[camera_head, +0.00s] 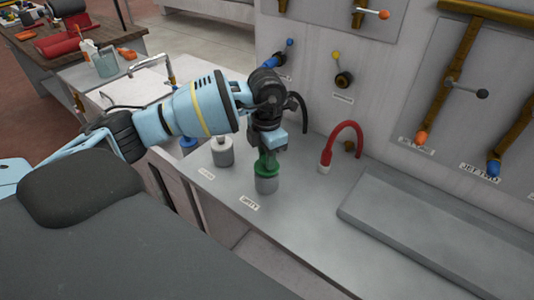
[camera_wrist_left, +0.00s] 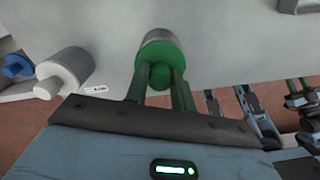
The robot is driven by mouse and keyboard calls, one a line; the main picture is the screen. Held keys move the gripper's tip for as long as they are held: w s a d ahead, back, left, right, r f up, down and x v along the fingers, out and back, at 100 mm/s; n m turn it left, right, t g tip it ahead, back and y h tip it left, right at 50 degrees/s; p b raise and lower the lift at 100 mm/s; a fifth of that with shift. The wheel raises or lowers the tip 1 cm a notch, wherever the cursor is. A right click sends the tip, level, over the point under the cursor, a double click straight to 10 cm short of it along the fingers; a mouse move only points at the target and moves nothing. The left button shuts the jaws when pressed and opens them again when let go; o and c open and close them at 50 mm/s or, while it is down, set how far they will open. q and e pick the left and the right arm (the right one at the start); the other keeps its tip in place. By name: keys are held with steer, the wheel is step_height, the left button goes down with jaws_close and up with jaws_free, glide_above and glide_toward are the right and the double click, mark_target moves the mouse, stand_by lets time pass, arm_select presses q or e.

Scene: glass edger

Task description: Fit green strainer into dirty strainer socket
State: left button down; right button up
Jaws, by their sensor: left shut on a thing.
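The green strainer (camera_head: 262,168) is at the top of the grey cylindrical dirty strainer socket (camera_head: 267,185), which stands on the counter by a label reading DIRTY. My left gripper (camera_head: 267,152) is above it, pointing down, shut on the strainer's green knob. In the left wrist view the green strainer (camera_wrist_left: 156,54) lies between the two fingers of my left gripper (camera_wrist_left: 160,78), with the socket's grey rim (camera_wrist_left: 157,35) just beyond. The strainer appears lined up with the socket; how deep it sits is hard to tell.
A white-topped cylinder (camera_head: 222,152) and a blue-topped piece (camera_head: 188,145) stand to the left on the counter. A red hose (camera_head: 343,135) rises to the right, before a panel with valves. A raised grey slab (camera_head: 430,220) lies at right. The counter front is clear.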

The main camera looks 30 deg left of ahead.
arm_select(q)
steer(key=shift+f, duration=0.7)
steer(key=c, duration=1.1)
jaws_free()
step_height(320, 180, up, 8)
steer(key=shift+f, duration=0.1)
